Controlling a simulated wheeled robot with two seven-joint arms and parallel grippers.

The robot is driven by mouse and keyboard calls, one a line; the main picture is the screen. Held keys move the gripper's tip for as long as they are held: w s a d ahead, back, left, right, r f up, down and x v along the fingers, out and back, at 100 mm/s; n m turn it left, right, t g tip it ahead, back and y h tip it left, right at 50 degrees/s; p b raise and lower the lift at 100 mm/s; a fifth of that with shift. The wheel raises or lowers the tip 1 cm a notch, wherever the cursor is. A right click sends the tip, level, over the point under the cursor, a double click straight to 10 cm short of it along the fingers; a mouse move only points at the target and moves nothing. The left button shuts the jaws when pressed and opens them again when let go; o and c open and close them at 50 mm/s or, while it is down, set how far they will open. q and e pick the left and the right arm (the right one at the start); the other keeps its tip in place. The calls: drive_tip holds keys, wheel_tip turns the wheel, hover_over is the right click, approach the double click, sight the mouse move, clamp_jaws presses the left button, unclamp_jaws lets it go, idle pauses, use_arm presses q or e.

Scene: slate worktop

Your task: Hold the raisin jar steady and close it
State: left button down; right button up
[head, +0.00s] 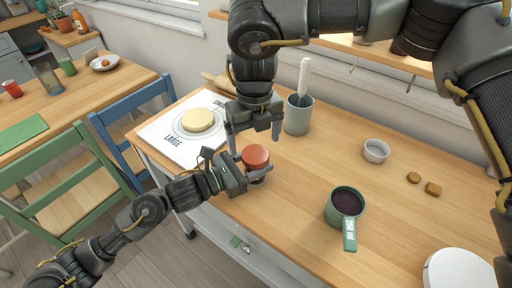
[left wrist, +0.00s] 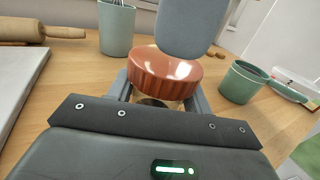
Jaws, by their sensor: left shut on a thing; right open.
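The raisin jar, topped by a ribbed orange-red lid (head: 256,156), stands upright near the worktop's front edge. The lid also shows in the left wrist view (left wrist: 160,75), with a little of the dark jar (left wrist: 152,102) below it. I cannot tell whether the lid is fully seated. My left gripper (head: 258,178) is shut on the jar below the lid, a finger on each side. My right gripper (head: 254,138) points down from above, open, its fingers apart at the lid's far side. In the left wrist view one right finger hides part of the lid.
A grey-green crock with utensils (head: 298,115) stands close behind the right gripper. A white board (head: 165,130) with a pale round lies to the left. A green measuring cup (head: 336,212) with dark contents and a small white bowl (head: 376,151) are to the right.

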wheel_tip(320, 180, up, 8)
drive_tip(key=shift+d+f, duration=0.15)
use_arm(q)
drive_tip(key=c, duration=0.6)
unclamp_jaws()
drive_tip(key=shift+o, duration=0.2)
drive_tip(key=shift+a, duration=0.1)
use_arm(e)
drive_tip(key=shift+f, duration=0.1)
use_arm(q)
drive_tip(key=shift+s+a, duration=0.15)
drive_tip(key=shift+a, duration=0.15)
drive_tip(key=b+v, duration=0.3)
drive_tip(key=v, duration=0.6)
drive_tip(key=shift+s+a+f, duration=0.1)
drive_tip(key=shift+s+a, duration=0.05)
use_arm(e)
wheel_tip(320, 180, down, 3)
drive_tip(key=shift+f, duration=0.1)
use_arm(q)
drive_tip(key=shift+s+a, duration=0.2)
drive_tip(key=shift+a, duration=0.05)
